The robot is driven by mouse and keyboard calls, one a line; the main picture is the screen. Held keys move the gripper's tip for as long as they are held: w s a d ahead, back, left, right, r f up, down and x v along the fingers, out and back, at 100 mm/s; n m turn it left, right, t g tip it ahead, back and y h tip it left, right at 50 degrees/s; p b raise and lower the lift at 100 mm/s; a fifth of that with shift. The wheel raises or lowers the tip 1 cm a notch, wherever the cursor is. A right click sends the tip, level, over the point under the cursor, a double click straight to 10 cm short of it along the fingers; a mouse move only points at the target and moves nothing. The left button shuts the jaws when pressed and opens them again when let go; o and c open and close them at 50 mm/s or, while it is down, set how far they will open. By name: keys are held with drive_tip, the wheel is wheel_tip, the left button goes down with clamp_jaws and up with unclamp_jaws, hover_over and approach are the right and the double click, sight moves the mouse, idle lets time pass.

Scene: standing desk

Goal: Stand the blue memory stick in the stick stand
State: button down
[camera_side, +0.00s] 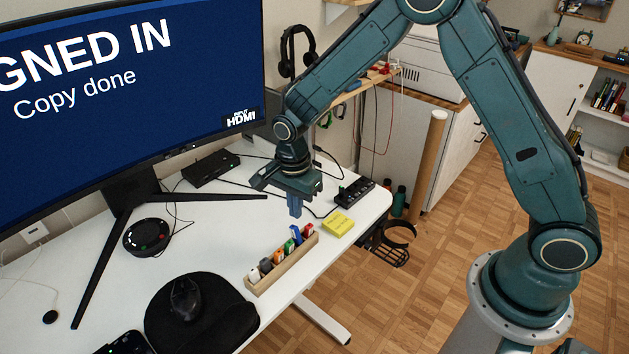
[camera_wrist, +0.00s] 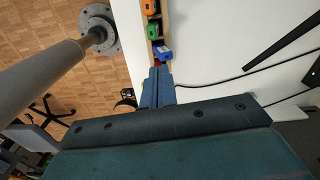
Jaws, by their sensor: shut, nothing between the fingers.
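The wooden stick stand (camera_side: 290,268) sits near the desk's front right edge, holding several coloured sticks in a row. The blue memory stick (camera_side: 295,232) is at the stand's far end, beside a red one (camera_side: 308,229); it leans slightly. In the wrist view the blue stick (camera_wrist: 165,53) shows just beyond my fingertips, at the stand (camera_wrist: 166,18). How deep it sits is hidden. My gripper (camera_side: 296,213) points down above that end of the stand, apart from the stick. Its fingers (camera_wrist: 159,73) are together and empty.
A yellow note pad (camera_side: 338,224) and a black hub (camera_side: 354,191) lie right of the stand. A mouse (camera_side: 186,297) on a black pad is to the left. The monitor's stand leg (camera_side: 215,197) is behind. Cables cross the desk behind my gripper.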

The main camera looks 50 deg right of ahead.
sight(296, 228)
wheel_tip(296, 228, up, 13)
drive_tip(key=shift+f, duration=0.15)
idle(0.4)
drive_tip(key=s+d+r+n+t, duration=0.2)
drive_tip(key=s+d+r+n, duration=0.15)
drive_tip(key=s+r, duration=0.3)
drive_tip(key=s+d+r+n+t, duration=0.1)
drive_tip(key=s+d+r+n, duration=0.1)
drive_tip(key=s+r+n, duration=0.4)
drive_tip(key=s+d+n+t, duration=0.2)
drive_tip(key=s+n, duration=0.5)
drive_tip(key=s, duration=0.7)
drive_tip(key=shift+d+t, duration=0.3)
drive_tip(key=shift+d, duration=0.2)
drive_tip(key=shift+f, duration=0.1)
